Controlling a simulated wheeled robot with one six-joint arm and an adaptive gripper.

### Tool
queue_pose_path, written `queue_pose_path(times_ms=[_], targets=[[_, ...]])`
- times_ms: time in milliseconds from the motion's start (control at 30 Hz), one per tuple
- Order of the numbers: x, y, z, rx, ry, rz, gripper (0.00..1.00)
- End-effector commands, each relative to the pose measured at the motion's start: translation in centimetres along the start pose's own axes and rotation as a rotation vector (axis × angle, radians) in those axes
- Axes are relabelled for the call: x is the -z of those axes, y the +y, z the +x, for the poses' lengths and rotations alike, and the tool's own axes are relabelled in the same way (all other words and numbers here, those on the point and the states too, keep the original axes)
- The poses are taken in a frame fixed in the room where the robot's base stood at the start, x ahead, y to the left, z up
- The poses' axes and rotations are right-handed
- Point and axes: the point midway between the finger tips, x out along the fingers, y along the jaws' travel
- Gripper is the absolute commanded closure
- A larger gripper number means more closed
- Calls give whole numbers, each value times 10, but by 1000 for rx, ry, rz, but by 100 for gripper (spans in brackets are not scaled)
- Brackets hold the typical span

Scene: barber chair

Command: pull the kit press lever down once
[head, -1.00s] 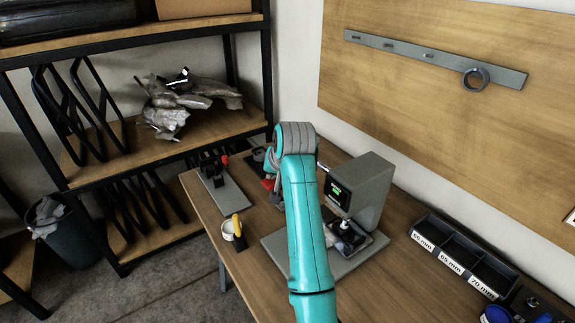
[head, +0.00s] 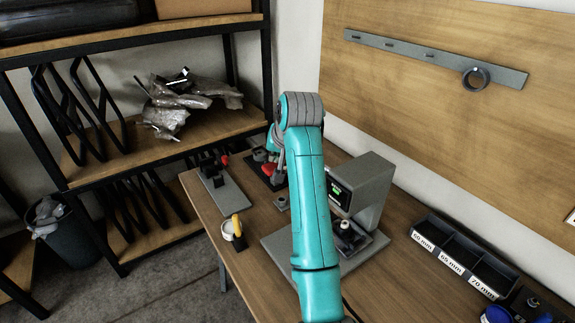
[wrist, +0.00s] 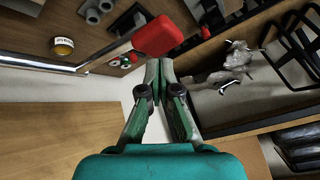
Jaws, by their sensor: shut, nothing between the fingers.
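My gripper (wrist: 158,70) is shut and empty in the wrist view, its fingertips together just below a red grip (wrist: 157,37). Whether they touch is not clear. The grip looks like a lever handle, with dark metal parts beside it. In the head view, red parts (head: 269,169) show on a dark device at the table's back left, partly behind my arm; my gripper is hidden there. A grey press-like machine (head: 372,185) with a lit green display stands on a flat grey base, partly covered by my arm. I cannot tell which machine the red grip belongs to.
A black device with a red knob (head: 224,160) sits on a grey plate. A white cup with a yellow item (head: 232,230) stands near the table's left edge. A black labelled bin (head: 455,250) is at right. Shelving (head: 160,165) stands left; a wall board (head: 440,110) is behind.

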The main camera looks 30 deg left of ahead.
Motion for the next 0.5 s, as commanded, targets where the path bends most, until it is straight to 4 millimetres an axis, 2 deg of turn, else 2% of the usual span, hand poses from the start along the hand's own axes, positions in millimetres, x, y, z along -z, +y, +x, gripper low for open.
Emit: queue_pose_path(times_ms=[300,500], targets=[[25,0,-26,0,4,0,100],[34,0,-37,1,4,0,100]])
